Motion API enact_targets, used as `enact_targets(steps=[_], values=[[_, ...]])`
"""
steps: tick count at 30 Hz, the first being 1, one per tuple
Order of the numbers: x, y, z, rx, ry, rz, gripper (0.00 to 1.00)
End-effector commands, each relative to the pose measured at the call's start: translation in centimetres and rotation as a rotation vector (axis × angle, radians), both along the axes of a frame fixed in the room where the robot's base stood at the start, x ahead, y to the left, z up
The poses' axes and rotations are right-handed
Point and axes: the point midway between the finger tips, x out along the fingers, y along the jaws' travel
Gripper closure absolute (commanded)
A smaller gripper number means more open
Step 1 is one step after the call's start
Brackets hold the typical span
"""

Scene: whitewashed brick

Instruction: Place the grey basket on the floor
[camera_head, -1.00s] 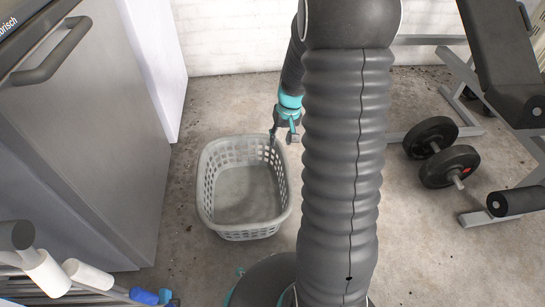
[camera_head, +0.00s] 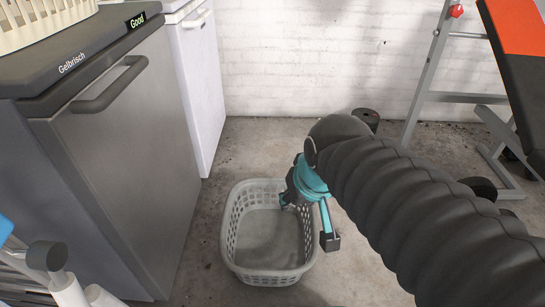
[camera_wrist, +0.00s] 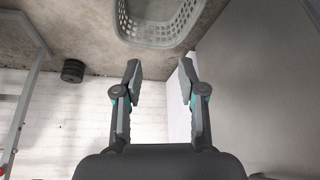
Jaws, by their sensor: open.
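The grey basket (camera_head: 266,277), with latticed walls, stands upright and empty on the concrete floor, in front of the grey appliance. Its rim also shows at the top of the wrist view (camera_wrist: 152,39). My gripper (camera_head: 308,220) is over the basket's right side in the head view, partly hiding the rim there. In the wrist view my gripper (camera_wrist: 160,68) has its two fingers spread with nothing between them, and the basket is apart from the fingertips.
The grey appliance (camera_head: 125,150) stands close to the basket's left, with a cream basket (camera_head: 40,22) on top. A white cabinet (camera_head: 197,80) is behind it. A metal bench frame (camera_head: 425,80) stands at the right. Floor behind the basket (camera_head: 262,145) is clear.

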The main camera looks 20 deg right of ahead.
Motion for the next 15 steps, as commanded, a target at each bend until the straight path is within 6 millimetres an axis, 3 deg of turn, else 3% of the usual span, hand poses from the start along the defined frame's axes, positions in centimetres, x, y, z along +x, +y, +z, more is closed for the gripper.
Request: enact_targets(steps=[6, 15], values=[[-2.6, 0.6, 0.4, -0.009, -0.040, 0.013, 0.60], [-2.8, 0.6, 0.4, -0.009, -0.042, 0.013, 0.60]])
